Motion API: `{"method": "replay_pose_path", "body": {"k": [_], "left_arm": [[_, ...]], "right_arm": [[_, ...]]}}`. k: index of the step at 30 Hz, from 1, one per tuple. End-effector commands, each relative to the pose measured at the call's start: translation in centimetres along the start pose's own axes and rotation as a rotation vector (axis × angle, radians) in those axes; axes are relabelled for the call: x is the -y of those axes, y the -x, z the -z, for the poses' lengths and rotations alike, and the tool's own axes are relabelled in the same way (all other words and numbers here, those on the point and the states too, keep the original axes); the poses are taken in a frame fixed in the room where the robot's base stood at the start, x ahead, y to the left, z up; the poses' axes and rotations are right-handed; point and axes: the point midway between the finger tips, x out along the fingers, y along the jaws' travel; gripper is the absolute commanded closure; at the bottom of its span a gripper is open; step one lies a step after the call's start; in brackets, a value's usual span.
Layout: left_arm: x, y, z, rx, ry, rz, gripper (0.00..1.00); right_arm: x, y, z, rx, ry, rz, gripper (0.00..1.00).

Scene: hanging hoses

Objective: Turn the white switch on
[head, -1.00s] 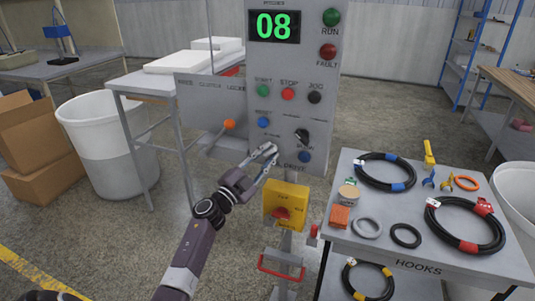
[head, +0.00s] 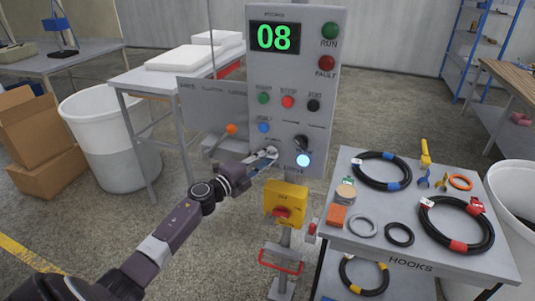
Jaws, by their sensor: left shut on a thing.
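The grey control panel (head: 308,110) stands upright in the middle of the head view. The white switch (head: 272,152) is low on its left part, small and mostly hidden by my gripper. My left gripper (head: 265,158) reaches in from the lower left, its fingers at the panel face and shut on the switch. The switch's lever position cannot be made out. A lamp (head: 303,160) to the right of the fingers glows bright pale blue. My right gripper is not in view.
A black knob (head: 302,143) sits just above the lit lamp. A yellow box with a red handle (head: 284,205) is below the panel. An orange knob (head: 231,129) is to the left. A hose cart (head: 420,262) stands at right.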

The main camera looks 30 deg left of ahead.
Motion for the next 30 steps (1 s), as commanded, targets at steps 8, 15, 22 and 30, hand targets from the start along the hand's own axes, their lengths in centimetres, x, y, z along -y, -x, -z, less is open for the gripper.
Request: {"method": "replay_pose_path", "body": {"k": [8, 15, 22, 30], "left_arm": [[-0.18, 0.03, 0.03, 0.0, -0.034, -0.017, 1.0], [-0.22, 0.03, 0.04, -0.001, -0.035, -0.017, 1.0], [-0.17, 0.02, 0.04, -0.001, -0.034, -0.016, 0.72], [-0.12, 0.34, 0.0, 0.0, -0.034, -0.016, 0.72]], "right_arm": [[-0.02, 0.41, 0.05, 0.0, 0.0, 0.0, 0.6], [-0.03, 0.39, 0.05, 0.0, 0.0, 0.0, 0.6], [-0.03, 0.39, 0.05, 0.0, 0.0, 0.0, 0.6], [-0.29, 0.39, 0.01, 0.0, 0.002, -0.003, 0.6]]}}
